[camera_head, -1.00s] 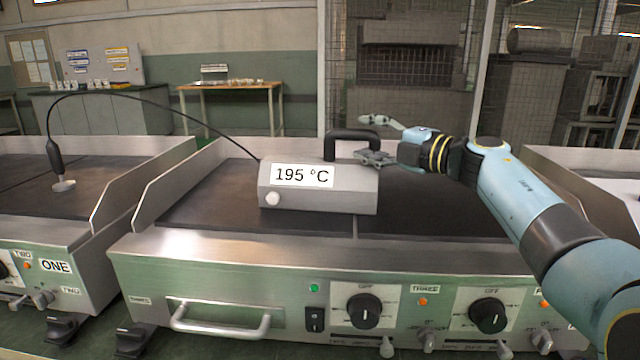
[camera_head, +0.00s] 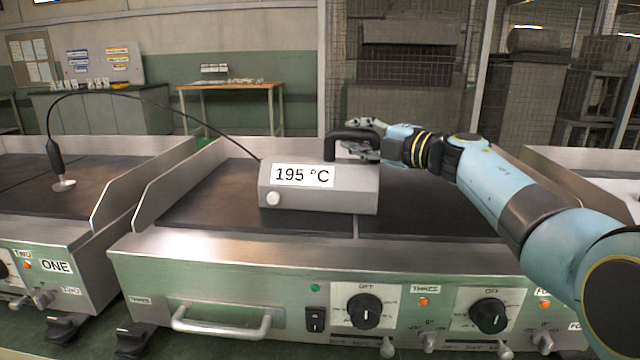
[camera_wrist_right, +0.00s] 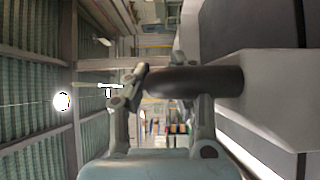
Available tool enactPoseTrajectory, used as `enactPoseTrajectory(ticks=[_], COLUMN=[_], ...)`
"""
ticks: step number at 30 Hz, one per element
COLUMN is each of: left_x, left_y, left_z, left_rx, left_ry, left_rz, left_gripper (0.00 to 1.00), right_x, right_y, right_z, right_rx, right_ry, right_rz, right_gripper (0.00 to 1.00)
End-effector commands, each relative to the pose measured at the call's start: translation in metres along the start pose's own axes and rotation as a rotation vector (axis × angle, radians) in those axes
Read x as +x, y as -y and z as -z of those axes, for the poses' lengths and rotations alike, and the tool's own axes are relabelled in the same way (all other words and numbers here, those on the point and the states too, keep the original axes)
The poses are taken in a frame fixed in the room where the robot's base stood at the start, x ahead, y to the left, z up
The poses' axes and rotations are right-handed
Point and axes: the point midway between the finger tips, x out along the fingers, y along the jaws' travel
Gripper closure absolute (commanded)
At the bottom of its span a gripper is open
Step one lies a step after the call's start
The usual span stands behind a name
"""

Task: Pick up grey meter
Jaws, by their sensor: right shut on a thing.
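The grey meter (camera_head: 325,197) is a metal box with a "195 °C" display, a white knob on its front and a black handle on top. It sits on the middle griddle. In the right wrist view the fingers (camera_wrist_right: 165,90) lie on both sides of the handle (camera_wrist_right: 205,82), and the pale meter body (camera_wrist_right: 275,95) is at the right. A black cable (camera_head: 190,115) runs from the meter to a probe (camera_head: 57,165) on the left griddle. My left gripper does not show.
The middle griddle (camera_head: 210,208) has raised steel side walls and front knobs (camera_head: 364,311). A drawer handle (camera_head: 220,325) sticks out at its front left. The left griddle (camera_head: 100,185) stands beside it. Bare plate lies on both sides of the meter.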

Motion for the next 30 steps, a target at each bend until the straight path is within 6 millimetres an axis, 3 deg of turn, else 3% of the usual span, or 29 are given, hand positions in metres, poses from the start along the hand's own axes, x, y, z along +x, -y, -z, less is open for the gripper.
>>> enactPoseTrajectory(ticks=[14, 24, 30], left_x=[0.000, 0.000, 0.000], left_y=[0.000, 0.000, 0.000], left_z=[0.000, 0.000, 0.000], left_rx=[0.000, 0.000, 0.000], left_ry=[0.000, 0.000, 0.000], left_rz=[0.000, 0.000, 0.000], left_gripper=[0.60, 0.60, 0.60], right_x=[0.000, 0.000, 0.000], right_y=[-0.009, -0.075, -0.099], right_z=[0.000, 0.000, 0.000], right_rx=[-0.002, -0.003, -0.001], right_ry=[-0.001, -0.001, 0.000], right_rz=[-0.005, -0.007, -0.005], right_gripper=[1.00, 1.00, 1.00])
